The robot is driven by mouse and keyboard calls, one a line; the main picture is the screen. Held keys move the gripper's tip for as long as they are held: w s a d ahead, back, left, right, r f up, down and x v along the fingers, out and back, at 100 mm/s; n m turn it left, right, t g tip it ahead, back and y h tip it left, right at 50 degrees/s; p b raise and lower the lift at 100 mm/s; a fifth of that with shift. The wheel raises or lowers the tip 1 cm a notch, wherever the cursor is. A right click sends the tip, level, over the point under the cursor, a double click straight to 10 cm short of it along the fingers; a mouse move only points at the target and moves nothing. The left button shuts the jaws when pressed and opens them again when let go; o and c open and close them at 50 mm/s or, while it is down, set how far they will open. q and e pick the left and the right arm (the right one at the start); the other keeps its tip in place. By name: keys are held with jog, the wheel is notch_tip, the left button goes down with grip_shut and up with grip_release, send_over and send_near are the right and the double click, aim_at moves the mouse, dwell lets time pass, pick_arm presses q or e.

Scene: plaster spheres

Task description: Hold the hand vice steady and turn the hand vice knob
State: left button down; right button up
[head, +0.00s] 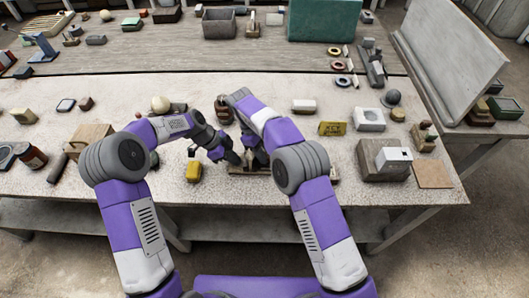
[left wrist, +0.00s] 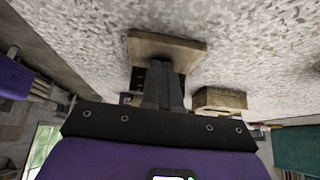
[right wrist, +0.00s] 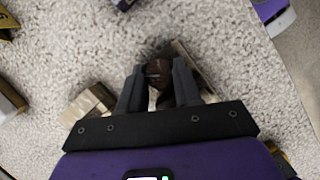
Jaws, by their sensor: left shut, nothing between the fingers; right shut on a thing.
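The hand vice (head: 250,171) shows as a flat brownish piece near the table's front edge, mostly hidden behind my grippers. In the right wrist view, my right gripper (right wrist: 158,85) is shut on a dark brown rounded part of the hand vice (right wrist: 158,69); I cannot tell whether this is the knob. My left gripper (head: 236,158) is close beside the right one. In the left wrist view, the left gripper (left wrist: 163,68) is shut and empty, its tips in front of a tan wooden piece (left wrist: 165,45); contact is unclear.
A yellow object (head: 193,173) stands left of the grippers. A wooden box (head: 90,140) is further left. A yellow box (head: 332,128), a white box (head: 370,118) and a grey block (head: 384,160) stand to the right. A white sphere (head: 160,103) sits further back.

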jog(key=shift+m, duration=0.5)
jog(key=o, duration=0.8)
jog(key=shift+c, duration=0.2)
notch_tip(320, 180, up, 10)
jog(key=shift+s, duration=0.15)
jog(key=shift+r, duration=0.1)
